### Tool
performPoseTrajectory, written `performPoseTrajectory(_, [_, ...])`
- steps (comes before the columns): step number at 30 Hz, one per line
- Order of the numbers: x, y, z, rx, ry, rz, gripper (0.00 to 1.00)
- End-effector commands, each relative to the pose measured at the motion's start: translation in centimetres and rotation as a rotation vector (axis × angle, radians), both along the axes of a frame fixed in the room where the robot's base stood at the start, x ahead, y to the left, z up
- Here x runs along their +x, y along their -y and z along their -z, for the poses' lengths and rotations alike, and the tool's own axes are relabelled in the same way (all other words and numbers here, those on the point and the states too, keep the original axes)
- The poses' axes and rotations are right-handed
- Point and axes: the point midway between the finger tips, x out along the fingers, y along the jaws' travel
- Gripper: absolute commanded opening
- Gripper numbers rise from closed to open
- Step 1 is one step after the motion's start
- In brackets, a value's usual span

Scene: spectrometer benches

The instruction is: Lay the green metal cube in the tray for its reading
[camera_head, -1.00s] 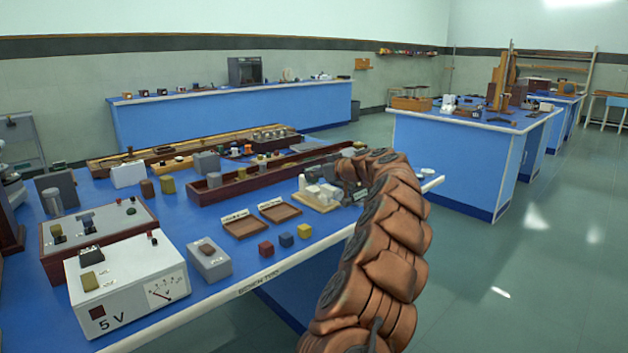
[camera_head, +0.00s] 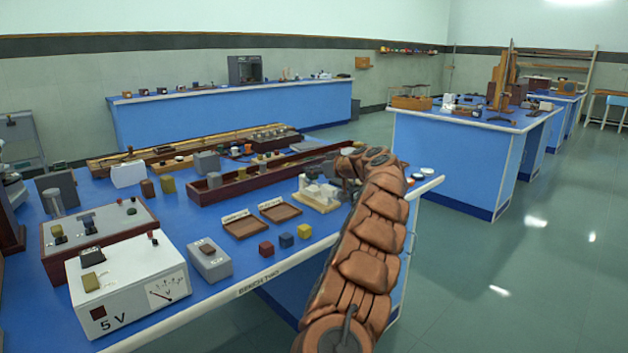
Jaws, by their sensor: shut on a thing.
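Two shallow brown trays with white label cards, a left tray (camera_head: 246,236) and a right tray (camera_head: 281,219), lie side by side on the near blue bench. A red cube (camera_head: 266,249), a blue cube (camera_head: 286,240) and a mustard-yellow cube (camera_head: 304,231) stand in a row in front of them. I cannot make out a green cube. My gripper (camera_head: 346,180) is at the end of my copper-coloured arm, right of the trays by the bench's right end. It is small, dark and partly covered by the arm. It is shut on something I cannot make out.
A pale board with white blocks (camera_head: 318,196) stands between the right tray and my gripper. A long wooden trough (camera_head: 232,188) runs behind the trays. A grey box (camera_head: 209,262) and a white 5 V meter (camera_head: 128,290) stand to the left. White discs (camera_head: 427,171) lie at the right end.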

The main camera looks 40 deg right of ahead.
Motion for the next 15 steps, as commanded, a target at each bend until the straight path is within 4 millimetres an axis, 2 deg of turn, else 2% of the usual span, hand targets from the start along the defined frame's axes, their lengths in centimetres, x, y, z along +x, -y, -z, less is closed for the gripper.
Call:
performPoseTrajectory(5, [0.3,0.3,0.1,-0.003,0.002,0.000,0.00])
performPoseTrajectory(15, [0.3,0.2,3.0,-0.004,0.002,0.001,0.00])
